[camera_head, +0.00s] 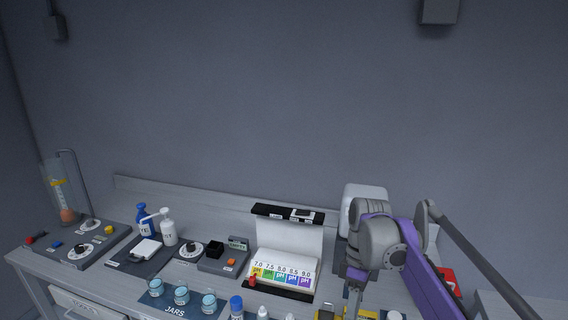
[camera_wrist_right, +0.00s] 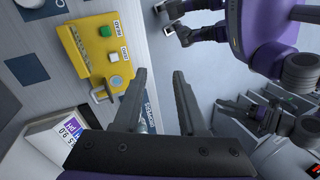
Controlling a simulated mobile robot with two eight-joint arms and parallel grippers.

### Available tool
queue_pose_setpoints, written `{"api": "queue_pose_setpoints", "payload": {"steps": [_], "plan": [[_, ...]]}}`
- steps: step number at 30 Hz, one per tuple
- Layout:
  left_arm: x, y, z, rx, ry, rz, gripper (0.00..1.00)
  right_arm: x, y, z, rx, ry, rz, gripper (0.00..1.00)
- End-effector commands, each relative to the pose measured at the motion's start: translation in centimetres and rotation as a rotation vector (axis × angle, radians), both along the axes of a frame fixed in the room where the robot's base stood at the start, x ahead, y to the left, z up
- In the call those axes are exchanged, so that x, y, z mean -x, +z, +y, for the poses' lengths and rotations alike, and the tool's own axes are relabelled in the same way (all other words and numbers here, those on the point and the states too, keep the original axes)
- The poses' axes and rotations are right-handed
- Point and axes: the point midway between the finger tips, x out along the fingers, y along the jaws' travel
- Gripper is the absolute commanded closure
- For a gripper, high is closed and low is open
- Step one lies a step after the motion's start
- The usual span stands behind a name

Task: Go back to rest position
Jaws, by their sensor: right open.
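My right arm reaches over the right part of the bench (camera_head: 130,195) in the head view. Its gripper (camera_head: 355,300) points down near the bottom edge there, with its tips hard to see. In the right wrist view the two dark fingers of my right gripper (camera_wrist_right: 160,102) stand apart with nothing held between them. Beyond them is a yellow box (camera_wrist_right: 97,55) with a green and a white button. A grey and purple arm end of mine, looking like my left gripper (camera_wrist_right: 178,22), shows at the top; its jaw state is unclear. The head view does not show my left arm.
A pH chart stand (camera_head: 288,240) is left of my right arm, and a white container (camera_head: 363,195) stands behind it. Jars (camera_head: 182,294) on a blue mat, bottles (camera_head: 168,228) and control panels fill the bench's left and middle. A grey wall (camera_head: 250,100) rises behind.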

Motion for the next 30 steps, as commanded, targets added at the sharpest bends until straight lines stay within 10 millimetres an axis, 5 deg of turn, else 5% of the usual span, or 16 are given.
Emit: {"api": "queue_pose_setpoints", "payload": {"steps": [8,19,24,30], "plan": [[0.0,0.0,0.0,0.000,0.000,0.000,0.50,5.9,-2.7,-1.1,0.097,-0.361,-0.223,0.59],[0.0,0.0,0.0,0.000,0.000,0.000,0.50,15.0,-10.4,-2.8,0.068,-0.914,-0.547,0.59],[0.0,0.0,0.0,0.000,0.000,0.000,0.50,17.3,-13.0,-3.1,0.022,-1.061,-0.625,0.59],[0.0,0.0,0.0,0.000,0.000,0.000,0.50,17.8,-13.8,-3.2,0.003,-1.110,-0.650,0.59]]}}
